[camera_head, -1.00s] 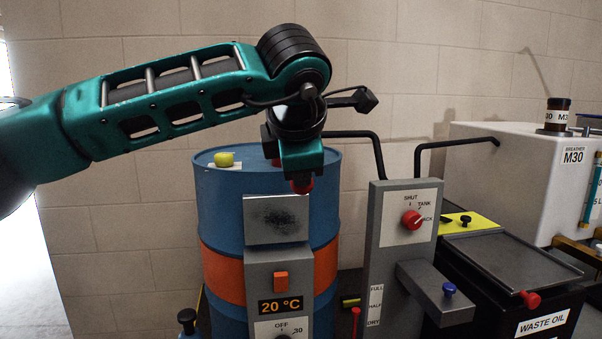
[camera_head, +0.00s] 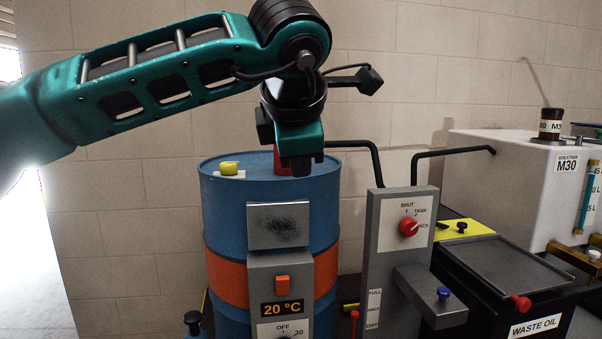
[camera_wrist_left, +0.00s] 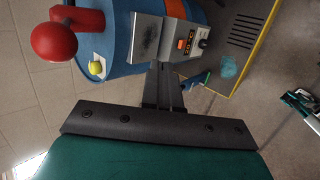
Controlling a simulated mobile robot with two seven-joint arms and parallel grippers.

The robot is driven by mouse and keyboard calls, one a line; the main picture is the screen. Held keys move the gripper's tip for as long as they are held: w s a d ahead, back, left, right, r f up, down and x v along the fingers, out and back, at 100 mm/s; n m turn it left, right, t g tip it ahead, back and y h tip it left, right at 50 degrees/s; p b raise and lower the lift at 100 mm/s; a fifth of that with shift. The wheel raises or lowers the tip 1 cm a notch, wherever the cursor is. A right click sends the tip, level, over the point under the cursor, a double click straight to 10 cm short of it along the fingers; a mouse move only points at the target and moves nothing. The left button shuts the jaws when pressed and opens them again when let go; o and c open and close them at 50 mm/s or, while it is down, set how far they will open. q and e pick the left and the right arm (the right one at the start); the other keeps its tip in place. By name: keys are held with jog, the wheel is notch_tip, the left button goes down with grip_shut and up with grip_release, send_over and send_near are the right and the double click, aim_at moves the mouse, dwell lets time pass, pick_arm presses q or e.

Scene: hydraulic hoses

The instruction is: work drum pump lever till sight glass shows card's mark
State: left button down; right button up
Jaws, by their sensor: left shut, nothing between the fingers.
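The blue drum (camera_head: 222,215) with an orange band stands at centre. A red knob (camera_head: 281,160) shows partly behind my left gripper (camera_head: 298,168), above the drum top; I cannot tell if it is the pump lever's end. In the left wrist view a red ball-ended handle (camera_wrist_left: 55,42) is at upper left, apart from the fingers. My left gripper is shut and empty, pointing down; its fingers show in the wrist view (camera_wrist_left: 164,82). The sight glass (camera_head: 588,188), a teal tube with litre labels, is on the white tank at right. I cannot make out the card's mark.
A grey post (camera_head: 385,255) carries a red selector knob (camera_head: 408,227). A heater box (camera_head: 281,270) reading 20 °C is on the drum front. A yellow object (camera_head: 228,168) lies on the drum top. The black waste oil bin (camera_head: 500,290) and white tank (camera_head: 505,185) stand right.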

pick_arm(q)
jog(key=v, duration=0.7)
jog(key=shift+p, duration=0.3)
dwell(0.4)
